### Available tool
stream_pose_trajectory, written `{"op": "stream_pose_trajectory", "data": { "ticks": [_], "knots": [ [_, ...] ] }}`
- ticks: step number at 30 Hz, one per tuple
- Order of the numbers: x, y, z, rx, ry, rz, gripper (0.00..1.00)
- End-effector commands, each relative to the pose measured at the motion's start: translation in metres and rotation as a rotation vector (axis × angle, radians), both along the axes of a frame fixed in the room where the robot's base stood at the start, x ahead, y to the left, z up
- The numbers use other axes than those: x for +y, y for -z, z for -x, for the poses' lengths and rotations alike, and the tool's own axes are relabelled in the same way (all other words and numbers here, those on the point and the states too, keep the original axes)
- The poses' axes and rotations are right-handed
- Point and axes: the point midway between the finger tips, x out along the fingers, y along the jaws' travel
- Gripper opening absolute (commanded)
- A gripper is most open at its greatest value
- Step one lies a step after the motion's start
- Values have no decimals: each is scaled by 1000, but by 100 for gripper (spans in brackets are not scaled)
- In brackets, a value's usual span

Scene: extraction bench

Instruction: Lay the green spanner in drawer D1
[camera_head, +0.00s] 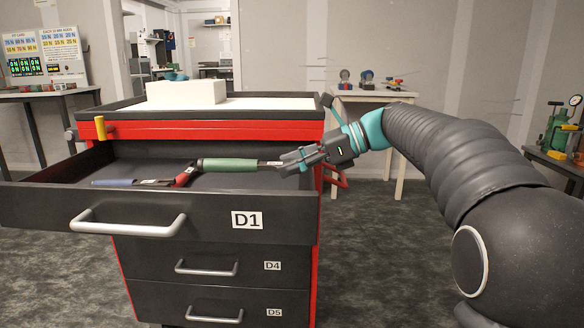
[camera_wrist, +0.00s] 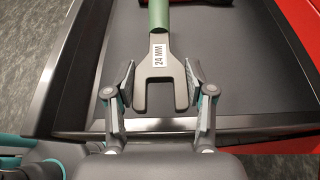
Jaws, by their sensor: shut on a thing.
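The green spanner (camera_head: 230,164) has a green handle and a grey open-ended head marked 24 MM, which shows in the wrist view (camera_wrist: 159,70). My gripper (camera_head: 290,163) is shut on that head, with one finger pad on each side of it. The handle points left, away from my gripper, over the inside of the open drawer D1 (camera_head: 150,218). I cannot tell whether the spanner touches the drawer floor (camera_wrist: 243,75). The drawer's front wall hides part of its floor.
A blue-handled tool (camera_head: 112,183) and a red tool (camera_head: 184,177) lie in D1, left of the spanner. Drawers D4 (camera_head: 160,258) and D5 (camera_head: 160,298) below are shut. A white block (camera_head: 187,92) rests on the cabinet top. The drawer's right part looks clear.

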Motion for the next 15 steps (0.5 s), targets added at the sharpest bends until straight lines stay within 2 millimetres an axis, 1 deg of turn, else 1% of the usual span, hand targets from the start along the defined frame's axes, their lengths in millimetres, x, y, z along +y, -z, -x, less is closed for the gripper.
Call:
{"op": "stream_pose_trajectory", "data": {
  "ticks": [7, 15],
  "knots": [
    [0, -1, 0, -1, 1, -1, 10],
    [0, 6, 0, 0, 1, -1, 10]
  ]
}}
